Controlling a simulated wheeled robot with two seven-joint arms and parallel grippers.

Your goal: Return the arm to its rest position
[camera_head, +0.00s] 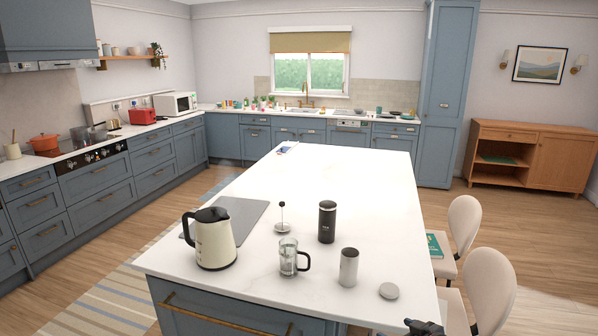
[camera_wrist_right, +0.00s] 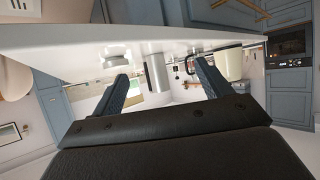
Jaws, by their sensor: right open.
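My right gripper (camera_head: 425,327) shows only as a dark part at the bottom edge of the head view, beside the island's near right corner. In the right wrist view my right gripper (camera_wrist_right: 160,71) has its two fingers spread wide apart, with nothing held between them. That view is upside down, with the island top above the fingers. A steel canister (camera_wrist_right: 155,73) appears beyond the fingers, apart from them. My left gripper is not in view.
The white island (camera_head: 340,185) bears a cream kettle (camera_head: 214,240), a glass press (camera_head: 288,258), its plunger lid (camera_head: 282,226), a black tumbler (camera_head: 327,221), the steel canister (camera_head: 348,267) and a grey lid (camera_head: 389,291). Chairs (camera_head: 488,290) stand to the right.

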